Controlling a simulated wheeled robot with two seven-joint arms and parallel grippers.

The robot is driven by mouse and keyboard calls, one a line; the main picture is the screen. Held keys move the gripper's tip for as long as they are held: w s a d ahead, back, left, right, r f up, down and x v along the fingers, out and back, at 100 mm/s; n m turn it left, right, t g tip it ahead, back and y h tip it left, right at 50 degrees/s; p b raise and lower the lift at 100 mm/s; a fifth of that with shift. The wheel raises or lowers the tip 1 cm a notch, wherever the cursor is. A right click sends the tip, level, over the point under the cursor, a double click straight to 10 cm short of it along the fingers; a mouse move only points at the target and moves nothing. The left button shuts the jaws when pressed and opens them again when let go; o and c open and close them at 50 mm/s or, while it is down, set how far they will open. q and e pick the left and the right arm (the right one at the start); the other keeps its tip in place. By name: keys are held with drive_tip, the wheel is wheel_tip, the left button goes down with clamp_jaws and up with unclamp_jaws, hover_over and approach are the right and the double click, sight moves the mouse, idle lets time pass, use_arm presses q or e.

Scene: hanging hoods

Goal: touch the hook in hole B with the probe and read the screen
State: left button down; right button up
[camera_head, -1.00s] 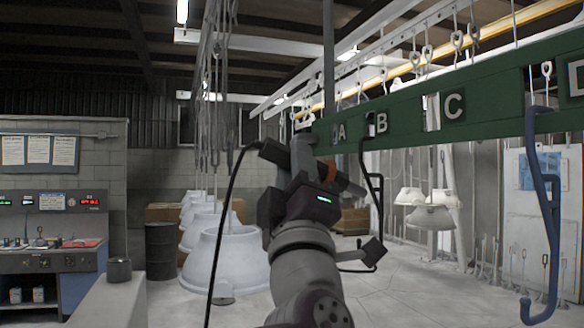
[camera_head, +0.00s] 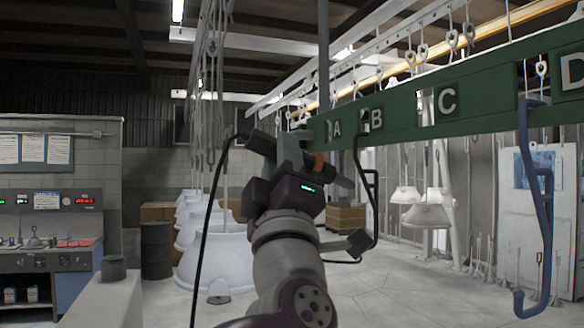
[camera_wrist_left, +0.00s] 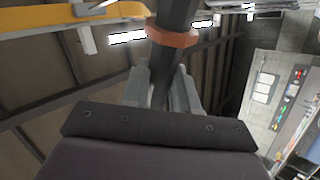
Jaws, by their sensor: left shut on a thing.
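My left gripper (camera_head: 300,150) is raised just left of the green rail (camera_head: 400,116). It is shut on the dark probe (camera_head: 262,144), and a black cable runs down from the probe's left end. In the left wrist view, the fingers (camera_wrist_left: 160,88) clasp the dark probe shaft (camera_wrist_left: 176,65) below its orange collar. A black hook (camera_head: 367,170) hangs from hole B, to the right of the gripper. The probe appears apart from it. My right gripper is not in view.
A blue hook (camera_head: 547,210) hangs at the right. White hoods (camera_head: 428,215) hang beyond the rail, and larger ones (camera_head: 212,250) stand at left. A control bench (camera_head: 45,262) has small green and red displays (camera_head: 84,201), too small to read. A drum (camera_head: 156,250) stands beside it.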

use_arm(q)
drive_tip(key=s+a+r, duration=0.1)
drive_tip(key=a+r, duration=0.2)
drive_tip(key=a, duration=0.3)
drive_tip(key=shift+s+a+b, duration=0.2)
drive_tip(key=shift+a+b, duration=0.05)
drive_tip(key=shift+b, duration=0.1)
drive_tip(key=shift+r, duration=0.1)
idle(0.4)
